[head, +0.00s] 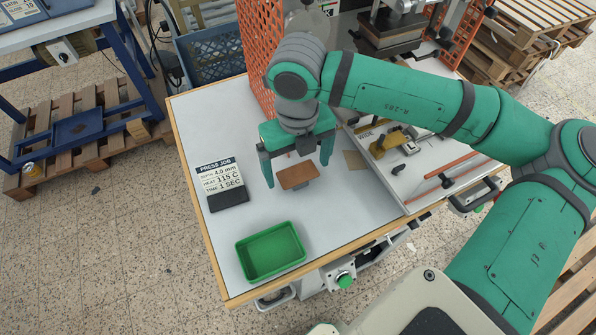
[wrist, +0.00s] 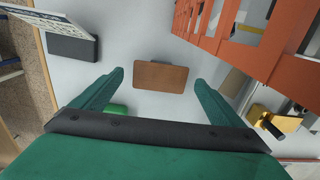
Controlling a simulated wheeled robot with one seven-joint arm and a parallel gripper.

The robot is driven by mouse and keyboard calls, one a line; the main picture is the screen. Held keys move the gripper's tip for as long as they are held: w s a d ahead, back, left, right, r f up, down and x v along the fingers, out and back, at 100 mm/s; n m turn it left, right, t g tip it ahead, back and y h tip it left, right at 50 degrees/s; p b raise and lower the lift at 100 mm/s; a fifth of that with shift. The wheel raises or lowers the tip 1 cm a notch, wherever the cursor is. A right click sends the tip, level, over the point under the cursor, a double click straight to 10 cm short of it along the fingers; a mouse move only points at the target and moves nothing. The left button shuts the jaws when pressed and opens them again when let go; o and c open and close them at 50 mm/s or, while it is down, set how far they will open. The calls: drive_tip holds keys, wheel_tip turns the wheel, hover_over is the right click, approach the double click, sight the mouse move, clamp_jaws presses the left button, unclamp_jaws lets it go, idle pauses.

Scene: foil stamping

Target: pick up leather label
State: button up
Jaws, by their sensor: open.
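The brown leather label (head: 297,176) lies on the light grey table top. It also shows in the wrist view (wrist: 161,77), ahead of the fingertips and roughly centred between them. A darker edge shows along its far side in the wrist view. My gripper (head: 298,176) is open and empty, pointing down with one finger on each side of the label in the head view. In the wrist view my gripper's two fingers (wrist: 158,78) stand wide apart. I cannot tell the exact height of the fingertips above the table.
A green tray (head: 243,253) stands near the table's front edge. A press job sign (head: 221,176) on a dark base stands to the left. An orange mesh guard (head: 254,60) rises behind. A small tan piece (head: 355,160) and the press fixture lie to the right.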

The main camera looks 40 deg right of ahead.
drive_tip(key=shift+f, duration=0.25)
idle(0.4)
drive_tip(key=shift+c, duration=0.7)
drive_tip(key=c, duration=1)
